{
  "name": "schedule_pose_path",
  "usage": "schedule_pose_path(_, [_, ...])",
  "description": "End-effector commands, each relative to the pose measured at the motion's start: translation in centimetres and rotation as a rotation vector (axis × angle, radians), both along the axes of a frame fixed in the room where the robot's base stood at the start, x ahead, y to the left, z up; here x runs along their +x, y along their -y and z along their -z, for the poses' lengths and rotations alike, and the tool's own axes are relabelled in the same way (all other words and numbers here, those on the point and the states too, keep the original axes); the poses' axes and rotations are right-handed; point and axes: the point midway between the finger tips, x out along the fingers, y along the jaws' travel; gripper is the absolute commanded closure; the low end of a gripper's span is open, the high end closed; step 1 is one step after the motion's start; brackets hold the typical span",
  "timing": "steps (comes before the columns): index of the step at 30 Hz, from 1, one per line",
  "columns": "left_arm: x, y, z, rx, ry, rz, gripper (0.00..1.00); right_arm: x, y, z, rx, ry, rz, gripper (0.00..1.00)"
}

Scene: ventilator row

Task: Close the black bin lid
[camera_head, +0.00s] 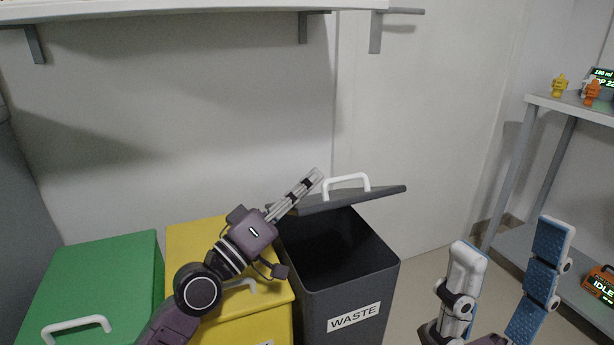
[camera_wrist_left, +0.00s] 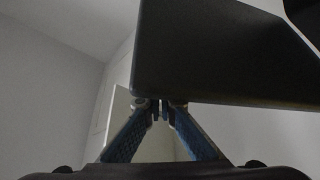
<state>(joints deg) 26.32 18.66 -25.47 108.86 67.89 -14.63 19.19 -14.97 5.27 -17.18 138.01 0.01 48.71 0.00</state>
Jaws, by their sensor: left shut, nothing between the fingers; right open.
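The black bin (camera_head: 345,290), labelled WASTE, stands right of the yellow bin, and its dark inside shows. Its lid (camera_head: 378,194) is partly raised, tilted above the opening, with a white handle (camera_head: 346,182) on top. My left gripper (camera_head: 316,176) is shut and empty at the left part of the lid, close to the handle. In the left wrist view the fingers (camera_wrist_left: 160,104) meet at the edge of the dark lid (camera_wrist_left: 215,50); I cannot tell whether they touch it. My right gripper (camera_head: 512,250) is open and empty at the lower right, away from the bin.
A wall shelf (camera_head: 180,10) hangs above. A grey rack (camera_head: 570,107) with small figures and devices stands at the right.

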Motion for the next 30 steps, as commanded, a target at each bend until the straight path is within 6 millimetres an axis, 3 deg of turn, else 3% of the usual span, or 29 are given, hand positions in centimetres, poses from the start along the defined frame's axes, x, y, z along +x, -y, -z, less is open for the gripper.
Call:
schedule_pose_path(20, [-0.3, 0.1, 0.7, 0.000, 0.002, 0.000, 1.00, 0.1, -0.1, -0.2, 0.000, 0.013, 0.001, 0.43])
schedule_pose_path(26, [-0.3, 0.2, -1.2, -0.006, 0.005, 0.002, 1.00, 0.1, 0.0, -0.2, 0.000, 0.013, 0.001, 0.43])
schedule_pose_path(30, [-0.4, 0.2, -4.0, -0.004, 0.008, 0.001, 1.00, 0.1, -0.1, -0.2, -0.001, 0.013, 0.001, 0.43])
